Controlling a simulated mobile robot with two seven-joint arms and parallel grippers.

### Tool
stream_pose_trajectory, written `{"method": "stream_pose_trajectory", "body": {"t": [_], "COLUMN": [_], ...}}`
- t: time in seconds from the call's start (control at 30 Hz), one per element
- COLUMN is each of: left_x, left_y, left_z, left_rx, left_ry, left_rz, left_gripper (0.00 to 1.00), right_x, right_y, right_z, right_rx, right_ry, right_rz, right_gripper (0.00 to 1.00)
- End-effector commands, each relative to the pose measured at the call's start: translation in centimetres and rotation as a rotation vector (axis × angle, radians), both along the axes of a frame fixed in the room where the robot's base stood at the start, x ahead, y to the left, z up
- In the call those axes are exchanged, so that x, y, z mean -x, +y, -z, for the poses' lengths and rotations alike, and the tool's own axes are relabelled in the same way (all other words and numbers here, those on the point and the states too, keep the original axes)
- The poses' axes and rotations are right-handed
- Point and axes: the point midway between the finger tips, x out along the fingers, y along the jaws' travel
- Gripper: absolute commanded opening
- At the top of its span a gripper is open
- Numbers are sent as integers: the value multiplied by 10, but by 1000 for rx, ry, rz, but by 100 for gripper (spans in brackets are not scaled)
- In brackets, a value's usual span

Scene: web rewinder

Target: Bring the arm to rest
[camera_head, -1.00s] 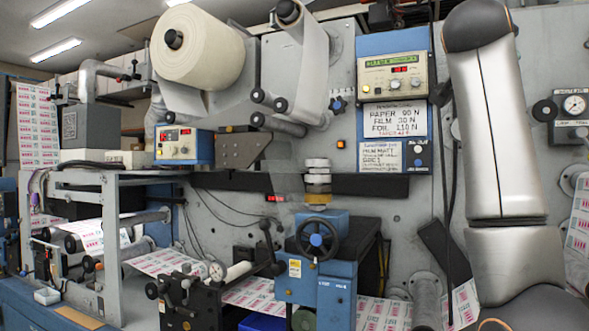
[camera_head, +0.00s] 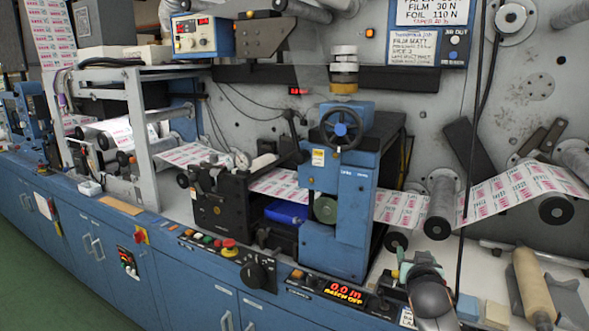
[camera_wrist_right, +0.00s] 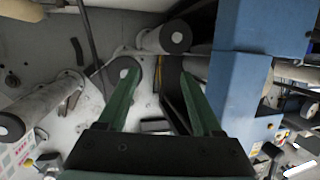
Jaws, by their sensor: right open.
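My right gripper (camera_head: 400,262) shows small in the head view, above the front edge of the machine and right of the red digital display (camera_head: 346,290). Its dark rounded wrist (camera_head: 430,296) hides part of it. In the right wrist view the two green fingers of the right gripper (camera_wrist_right: 158,78) stand apart with nothing between them. They point toward the machine face and its rollers. My left gripper is not in view.
A blue slitter block (camera_head: 340,210) with a handwheel (camera_head: 341,128) stands left of my right gripper. The printed web (camera_head: 525,186) runs over rollers behind it. A tan roll (camera_head: 532,284) lies at the right. Green floor (camera_head: 50,285) is clear at lower left.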

Motion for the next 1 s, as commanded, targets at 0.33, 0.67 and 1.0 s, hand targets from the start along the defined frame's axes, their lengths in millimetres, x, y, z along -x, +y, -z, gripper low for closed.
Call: {"method": "stream_pose_trajectory", "body": {"t": [0.33,0.67,1.0], "left_x": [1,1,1], "left_y": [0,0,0], "left_z": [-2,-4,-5], "left_rx": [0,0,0], "left_ry": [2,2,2], "left_rz": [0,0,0], "left_gripper": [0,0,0], "right_x": [137,309,394], "right_y": [48,93,113], "right_z": [192,288,304], "right_rx": [45,4,-41], "right_ry": [242,422,491], "right_rz": [-233,-426,-501], "right_gripper": [67,67,67]}}
